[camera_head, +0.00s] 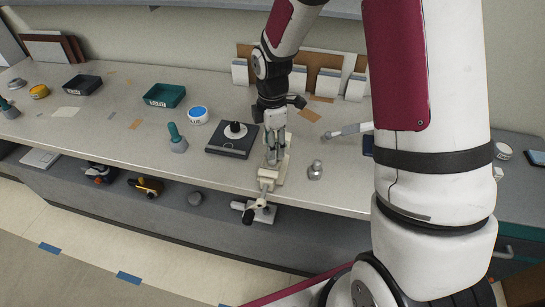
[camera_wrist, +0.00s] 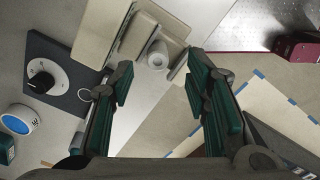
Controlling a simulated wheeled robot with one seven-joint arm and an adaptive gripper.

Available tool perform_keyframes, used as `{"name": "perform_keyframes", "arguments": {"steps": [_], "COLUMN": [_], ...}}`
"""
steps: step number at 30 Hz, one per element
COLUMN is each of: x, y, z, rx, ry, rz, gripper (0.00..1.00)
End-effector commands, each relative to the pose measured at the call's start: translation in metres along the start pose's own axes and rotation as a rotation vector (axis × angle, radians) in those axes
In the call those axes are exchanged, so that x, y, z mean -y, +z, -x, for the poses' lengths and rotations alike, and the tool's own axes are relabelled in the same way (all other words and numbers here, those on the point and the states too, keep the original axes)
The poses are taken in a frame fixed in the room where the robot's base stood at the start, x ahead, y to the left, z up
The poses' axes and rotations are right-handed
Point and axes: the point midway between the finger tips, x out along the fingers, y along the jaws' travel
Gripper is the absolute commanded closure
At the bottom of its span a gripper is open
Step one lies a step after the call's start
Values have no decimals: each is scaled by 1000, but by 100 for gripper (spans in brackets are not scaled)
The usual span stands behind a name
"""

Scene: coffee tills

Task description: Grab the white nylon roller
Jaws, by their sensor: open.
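A small white rounded piece (camera_wrist: 157,54) with a ring-like end, which looks like the white nylon roller, sits on a cream bracket (camera_wrist: 105,28) in the wrist view. The bracket also shows at the table's front edge in the head view (camera_head: 268,175). My gripper (camera_head: 273,150) hangs over it, fingers down, mostly hiding the roller there. In the wrist view my gripper (camera_wrist: 160,82) is open and empty. Its green-padded fingers stand on either side, with the roller ahead between them. I cannot tell how far away it is.
A dark square device with a black knob (camera_head: 235,129) stands just left of my gripper. A small metal weight (camera_head: 315,170) and a pale-handled tool (camera_head: 347,131) lie to the right. A teal-topped bottle (camera_head: 177,138) stands further left. White-fronted boxes (camera_head: 327,83) line the wall behind.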

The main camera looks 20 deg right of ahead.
Motion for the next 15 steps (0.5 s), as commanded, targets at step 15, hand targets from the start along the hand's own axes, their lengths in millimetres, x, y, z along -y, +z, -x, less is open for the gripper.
{"name": "perform_keyframes", "arguments": {"steps": [15], "x": [-3], "y": [0], "z": [-43], "rx": [0], "ry": [-1], "rz": [0], "gripper": [57]}}
